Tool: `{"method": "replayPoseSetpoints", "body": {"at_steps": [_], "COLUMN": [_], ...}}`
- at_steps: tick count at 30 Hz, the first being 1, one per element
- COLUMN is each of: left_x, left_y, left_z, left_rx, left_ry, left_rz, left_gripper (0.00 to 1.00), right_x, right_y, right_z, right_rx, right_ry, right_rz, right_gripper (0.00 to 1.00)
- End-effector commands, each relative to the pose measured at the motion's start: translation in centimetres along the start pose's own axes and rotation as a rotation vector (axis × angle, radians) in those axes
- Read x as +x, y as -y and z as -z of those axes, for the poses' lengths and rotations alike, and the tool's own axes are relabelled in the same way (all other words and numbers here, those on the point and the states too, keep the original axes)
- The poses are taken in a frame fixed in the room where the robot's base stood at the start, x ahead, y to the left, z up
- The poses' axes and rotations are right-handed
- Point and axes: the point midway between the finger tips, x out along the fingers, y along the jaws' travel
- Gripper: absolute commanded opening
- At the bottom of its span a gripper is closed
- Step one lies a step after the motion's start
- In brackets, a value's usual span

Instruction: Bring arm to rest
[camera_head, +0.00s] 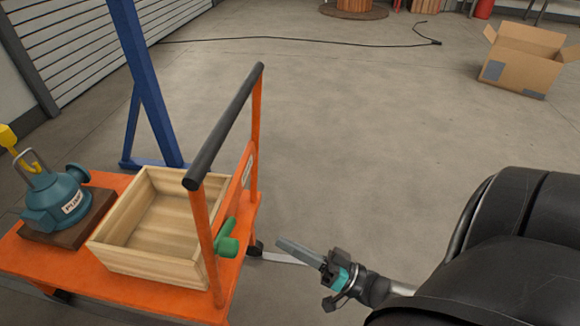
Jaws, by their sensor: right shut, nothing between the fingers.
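My right gripper (300,253) shows in the head view, low and right of centre. Its fingers are together and hold nothing. It points left toward the orange cart (165,288) and is apart from the cart's near right post. My black arm link fills the lower right corner. My left gripper is not in the frame.
The cart carries an open, empty wooden crate (122,260), a teal pump (62,200) and a green object (227,246). Its black push handle (226,125) rises high. A blue frame (146,85) stands behind. An open cardboard box (520,60) sits far right. The middle floor is clear.

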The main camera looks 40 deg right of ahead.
Motion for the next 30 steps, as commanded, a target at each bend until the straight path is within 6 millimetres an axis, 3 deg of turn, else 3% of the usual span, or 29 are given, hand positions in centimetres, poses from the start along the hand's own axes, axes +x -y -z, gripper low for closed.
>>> {"method": "replayPoseSetpoints", "body": {"at_steps": [17,20,23,26,30], "left_x": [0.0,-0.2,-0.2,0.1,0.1], "left_y": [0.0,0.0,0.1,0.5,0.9], "left_z": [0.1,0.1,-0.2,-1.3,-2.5], "left_rx": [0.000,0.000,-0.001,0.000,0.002], "left_ry": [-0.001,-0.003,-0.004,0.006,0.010], "left_rz": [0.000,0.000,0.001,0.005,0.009], "left_gripper": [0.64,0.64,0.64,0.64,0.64], "right_x": [-0.1,-0.2,-0.8,-2.6,-7.1], "right_y": [0.0,-0.8,-3.1,-6.7,-10.9], "right_z": [0.0,-0.6,-2.6,-6.1,-11.9], "right_rx": [-0.001,-0.022,-0.079,-0.168,-0.285], "right_ry": [0.000,0.018,0.079,0.202,0.452], "right_rz": [-0.002,-0.040,-0.153,-0.327,-0.569], "right_gripper": [0.00,0.00,0.00,0.00,0.00]}}
